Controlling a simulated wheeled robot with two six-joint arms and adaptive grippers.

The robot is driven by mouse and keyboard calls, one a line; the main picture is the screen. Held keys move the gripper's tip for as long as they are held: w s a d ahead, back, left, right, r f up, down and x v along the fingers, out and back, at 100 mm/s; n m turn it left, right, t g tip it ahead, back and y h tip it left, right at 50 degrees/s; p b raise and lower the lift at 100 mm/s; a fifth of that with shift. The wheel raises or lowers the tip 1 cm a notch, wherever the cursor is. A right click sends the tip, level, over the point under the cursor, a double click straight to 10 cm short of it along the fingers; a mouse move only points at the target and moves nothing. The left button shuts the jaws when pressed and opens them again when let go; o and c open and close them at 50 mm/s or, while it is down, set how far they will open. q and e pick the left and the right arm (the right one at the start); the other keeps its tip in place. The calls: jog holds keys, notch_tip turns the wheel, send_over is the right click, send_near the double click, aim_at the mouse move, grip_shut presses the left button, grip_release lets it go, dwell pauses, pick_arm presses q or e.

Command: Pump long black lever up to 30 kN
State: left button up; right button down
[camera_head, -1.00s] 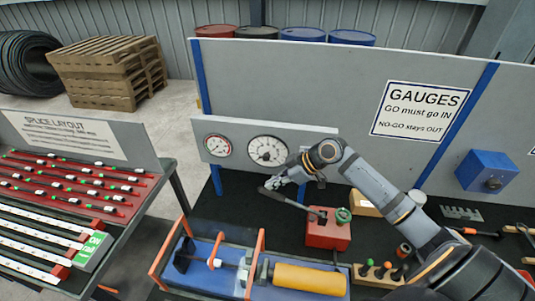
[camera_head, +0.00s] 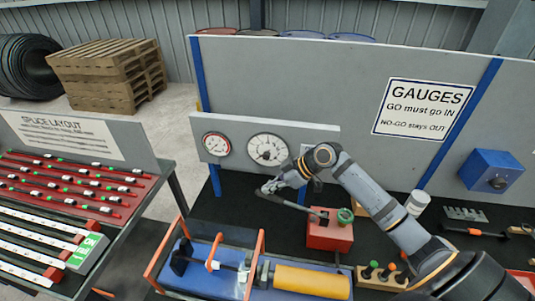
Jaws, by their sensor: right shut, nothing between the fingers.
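The red pump block (camera_head: 329,236) stands on the dark bench. Its long black lever (camera_head: 297,205) reaches up and to the left from the block. My right gripper (camera_head: 268,188) is shut and empty at the lever's far left end, over or against it; I cannot tell whether it touches. The large round white gauge (camera_head: 267,149) and a smaller gauge (camera_head: 216,145) sit on the grey panel behind. The large gauge's needle is too small to read surely. My left gripper is not in view.
A blue tray with an orange frame (camera_head: 156,262) holds a yellow cylinder (camera_head: 311,281) in front of the pump. A wooden block with several handled tools (camera_head: 380,277) lies right of it. A blue box (camera_head: 491,170) is on the back wall. The splice table (camera_head: 168,185) stands left.

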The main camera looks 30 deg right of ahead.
jog(key=shift+f, duration=0.1)
jog(key=shift+w+a+f+b, duration=0.1)
jog(key=shift+a+f+b, duration=0.05)
jog(key=shift+f+b, duration=0.4)
jog(key=shift+w+a+f+b, duration=0.15)
jog(key=shift+f+b, duration=0.4)
jog(key=shift+f, duration=0.1)
jog(key=shift+a+f+b, duration=0.1)
jog(key=shift+f+b, duration=0.45)
jog(key=shift+f, duration=0.2)
